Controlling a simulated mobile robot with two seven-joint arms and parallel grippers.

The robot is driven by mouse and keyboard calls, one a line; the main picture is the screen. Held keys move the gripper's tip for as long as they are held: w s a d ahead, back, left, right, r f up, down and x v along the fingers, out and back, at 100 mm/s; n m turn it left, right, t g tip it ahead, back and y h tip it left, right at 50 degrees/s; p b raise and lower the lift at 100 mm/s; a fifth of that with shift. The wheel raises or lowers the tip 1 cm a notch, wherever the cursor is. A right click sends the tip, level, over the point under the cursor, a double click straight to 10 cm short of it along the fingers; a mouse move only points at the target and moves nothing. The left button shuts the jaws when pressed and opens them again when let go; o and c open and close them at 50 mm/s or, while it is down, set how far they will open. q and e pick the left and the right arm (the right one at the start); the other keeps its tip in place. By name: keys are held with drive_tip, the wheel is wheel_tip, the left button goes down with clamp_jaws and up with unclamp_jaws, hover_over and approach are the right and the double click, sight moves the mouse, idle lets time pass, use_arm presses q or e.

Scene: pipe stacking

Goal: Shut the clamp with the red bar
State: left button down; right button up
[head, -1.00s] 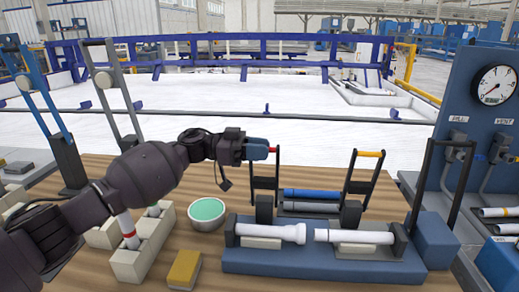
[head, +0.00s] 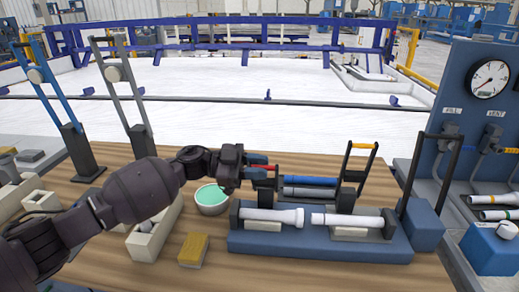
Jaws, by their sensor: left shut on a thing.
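My left gripper (head: 258,175) is shut on the red bar. The clamp with the yellow bar (head: 361,145) stands to the right with its handle raised. A white pipe with a wider end (head: 272,215) and a second white pipe (head: 348,219) lie in line on the fixture, with a small gap between them. My right gripper is not in view.
A bowl with green contents (head: 211,199) and a yellow sponge-like block (head: 194,250) are left of the fixture. A blue pipe (head: 310,181) lies behind it. A gauge panel (head: 465,120) stands at the right.

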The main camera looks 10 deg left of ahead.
use_arm(q)
drive_tip(key=shift+s+f+m+p, duration=0.3)
drive_tip(key=shift+s+f+p, duration=0.2)
drive_tip(key=shift+s+f, duration=0.85)
drive_tip(key=c, duration=1.1)
unclamp_jaws()
drive_tip(key=a, duration=1.1)
drive_tip(key=shift+r+b, duration=0.1)
drive_tip(key=shift+b, duration=0.3)
